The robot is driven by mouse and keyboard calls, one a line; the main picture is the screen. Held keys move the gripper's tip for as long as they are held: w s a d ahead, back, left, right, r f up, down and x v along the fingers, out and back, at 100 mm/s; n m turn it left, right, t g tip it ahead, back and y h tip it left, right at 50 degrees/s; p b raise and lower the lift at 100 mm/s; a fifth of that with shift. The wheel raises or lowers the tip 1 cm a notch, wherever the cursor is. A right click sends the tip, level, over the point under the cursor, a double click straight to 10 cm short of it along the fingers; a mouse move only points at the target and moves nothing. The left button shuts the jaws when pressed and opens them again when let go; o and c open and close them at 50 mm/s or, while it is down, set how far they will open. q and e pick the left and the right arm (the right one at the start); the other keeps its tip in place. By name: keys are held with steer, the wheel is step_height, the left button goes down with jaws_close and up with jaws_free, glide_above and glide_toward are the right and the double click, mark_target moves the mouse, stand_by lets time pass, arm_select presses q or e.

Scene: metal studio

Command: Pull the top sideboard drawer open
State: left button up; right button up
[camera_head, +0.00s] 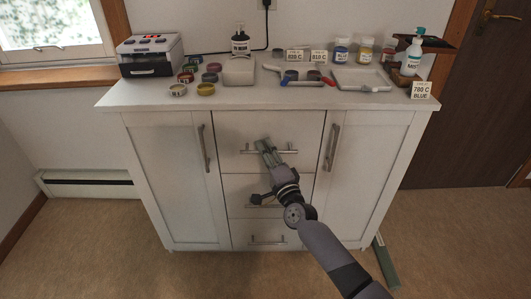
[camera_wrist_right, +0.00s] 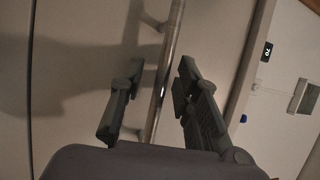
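The white sideboard (camera_head: 170,97) has a middle column of drawers. The top drawer (camera_head: 240,125) looks shut, its front flush with the cabinet. Its metal bar handle (camera_head: 287,151) runs across the front. My right gripper (camera_head: 265,147) is at the middle of this handle. In the right wrist view the bar handle (camera_wrist_right: 168,62) passes between the two spread fingers of my right gripper (camera_wrist_right: 155,95), with gaps visible on both sides. The gripper hides part of the handle in the head view. My left gripper is not in view.
Lower drawers (camera_head: 267,240) sit beneath, partly behind my right arm. Doors with upright handles flank them, left (camera_head: 175,180) and right (camera_head: 365,180). Jars, trays, bottles and a black-and-grey device (camera_head: 150,55) stand on top. The floor in front is mostly clear.

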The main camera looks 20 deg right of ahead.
steer(key=shift+c, duration=0.5)
jaws_close()
stand_by(0.4)
